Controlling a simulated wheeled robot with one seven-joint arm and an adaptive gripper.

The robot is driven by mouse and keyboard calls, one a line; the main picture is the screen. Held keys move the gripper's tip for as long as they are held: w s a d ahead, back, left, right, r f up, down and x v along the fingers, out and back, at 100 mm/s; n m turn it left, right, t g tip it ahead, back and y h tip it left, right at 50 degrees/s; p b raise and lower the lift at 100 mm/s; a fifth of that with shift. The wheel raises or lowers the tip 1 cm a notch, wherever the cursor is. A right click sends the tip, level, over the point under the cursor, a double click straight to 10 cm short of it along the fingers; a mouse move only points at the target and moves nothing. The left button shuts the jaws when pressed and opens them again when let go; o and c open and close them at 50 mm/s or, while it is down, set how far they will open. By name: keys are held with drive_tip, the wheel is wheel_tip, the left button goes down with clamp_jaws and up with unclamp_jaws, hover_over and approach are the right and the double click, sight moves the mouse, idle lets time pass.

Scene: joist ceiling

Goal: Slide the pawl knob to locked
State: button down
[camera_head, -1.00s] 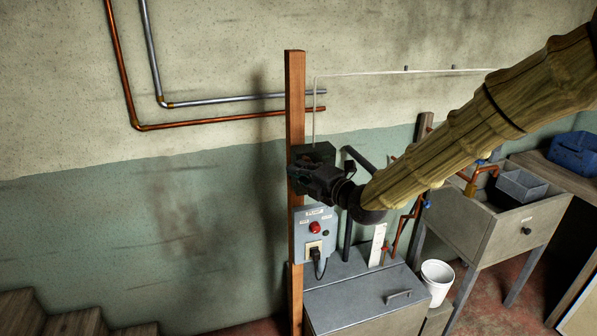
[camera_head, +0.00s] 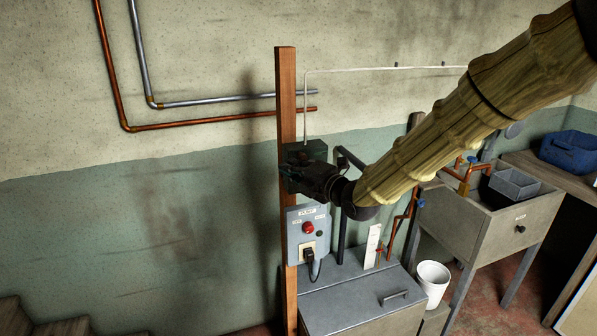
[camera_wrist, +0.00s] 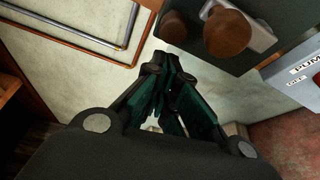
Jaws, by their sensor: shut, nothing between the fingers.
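A dark green box (camera_head: 307,150) is mounted on the wooden post, mostly hidden behind my gripper in the head view. In the wrist view, the box's dark green face (camera_wrist: 270,14) carries a round brown knob (camera_wrist: 227,33) on a light grey plate. A second brown rounded piece (camera_wrist: 174,26) stands left of it. I cannot tell which one is the pawl knob, and no locked marking is readable. My gripper (camera_wrist: 168,62) is shut and empty, its tips just below the brown pieces in the picture. In the head view my gripper (camera_head: 291,178) is in front of the post.
The wooden post (camera_head: 286,90) stands against the wall. Below my gripper is a grey pump switch box (camera_head: 295,242) with a red button and a plug. A grey metal cabinet (camera_head: 350,300), a white bucket (camera_head: 432,282) and a sink (camera_head: 500,225) stand to the right.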

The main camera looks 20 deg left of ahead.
drive_tip(key=s+d+b, duration=0.4)
drive_tip(key=s+d, duration=0.2)
drive_tip(key=s, duration=0.1)
drive_tip(key=s+d+f+m+g+h, duration=0.1)
drive_tip(key=s+d+f+m+h, duration=0.35)
drive_tip(key=f, duration=0.85)
drive_tip(key=s+d+f+m+g+h, duration=0.1)
drive_tip(key=d+f+m, duration=0.65)
drive_tip(key=f, duration=0.55)
drive_tip(key=s+d+f+m+g+h, duration=0.1)
drive_tip(key=s+d+f+m+h, duration=0.35)
drive_tip(key=f, duration=0.85)
drive_tip(key=s+d+f+m+g+h, duration=0.1)
drive_tip(key=s+d+f+m, duration=0.4)
drive_tip(key=s, duration=0.5)
drive_tip(key=s+d+f+m+g+h, duration=0.1)
drive_tip(key=s+d+f+m+g, duration=0.2)
drive_tip(key=s+d+f, duration=0.5)
drive_tip(key=s+d+f+m+g+h, duration=0.2)
drive_tip(key=s+d+f+m, duration=0.4)
drive_tip(key=s, duration=0.7)
drive_tip(key=shift+d+f+m+g, duration=0.35)
drive_tip(key=shift+d+f+g, duration=0.25)
drive_tip(key=shift+d, duration=0.3)
drive_tip(key=shift+f, duration=0.1)
